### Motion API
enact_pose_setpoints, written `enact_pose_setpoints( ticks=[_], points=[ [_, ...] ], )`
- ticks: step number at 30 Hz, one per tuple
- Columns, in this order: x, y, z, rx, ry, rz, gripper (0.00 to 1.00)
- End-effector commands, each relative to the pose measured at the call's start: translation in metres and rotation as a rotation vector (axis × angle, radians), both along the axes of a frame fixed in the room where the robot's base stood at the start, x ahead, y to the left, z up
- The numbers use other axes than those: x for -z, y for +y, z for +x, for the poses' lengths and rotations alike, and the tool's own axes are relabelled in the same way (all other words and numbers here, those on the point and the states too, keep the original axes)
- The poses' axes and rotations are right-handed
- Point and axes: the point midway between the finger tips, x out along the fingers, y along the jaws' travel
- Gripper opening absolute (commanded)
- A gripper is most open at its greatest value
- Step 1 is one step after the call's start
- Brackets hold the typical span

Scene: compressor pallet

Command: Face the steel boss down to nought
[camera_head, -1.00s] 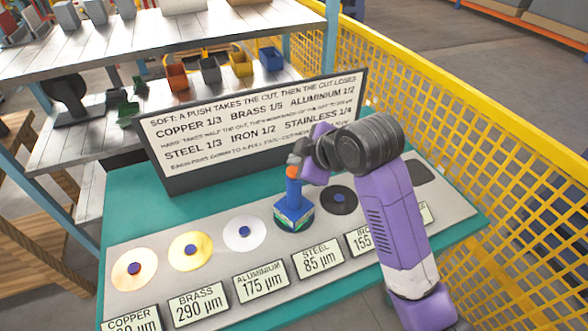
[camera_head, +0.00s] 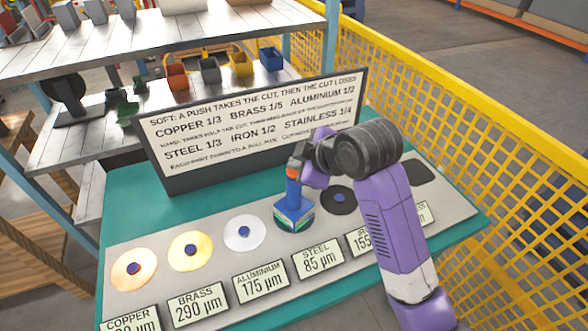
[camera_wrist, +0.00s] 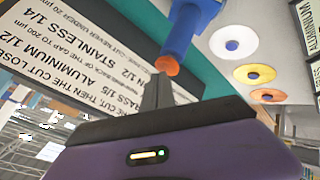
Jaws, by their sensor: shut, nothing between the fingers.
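A blue tool (camera_head: 292,208) with an orange top (camera_head: 292,172) stands upright in the steel place, behind the plate reading STEEL 85 µm (camera_head: 318,258). Its broad base hides the steel boss. My gripper (camera_head: 297,158) is shut and empty, its fingertips at the orange top. In the wrist view the shut fingers (camera_wrist: 158,92) point at the orange end (camera_wrist: 167,65) of the blue tool (camera_wrist: 187,28); I cannot tell whether they touch it.
Copper (camera_head: 133,270), brass (camera_head: 190,251) and aluminium (camera_head: 243,232) discs lie left of the tool; a dark disc (camera_head: 338,200) lies right. A rule board (camera_head: 255,130) stands behind. Yellow mesh fence (camera_head: 480,170) runs along the right.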

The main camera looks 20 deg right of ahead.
Motion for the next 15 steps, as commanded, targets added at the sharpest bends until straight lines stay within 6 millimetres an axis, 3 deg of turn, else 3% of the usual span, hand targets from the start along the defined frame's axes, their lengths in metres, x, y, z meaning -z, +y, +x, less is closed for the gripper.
enact_pose_setpoints(
  ticks=[15],
  points=[
    [0.0064,-0.0001,0.0,0.0,0.001,0.0,0.0]
  ],
)
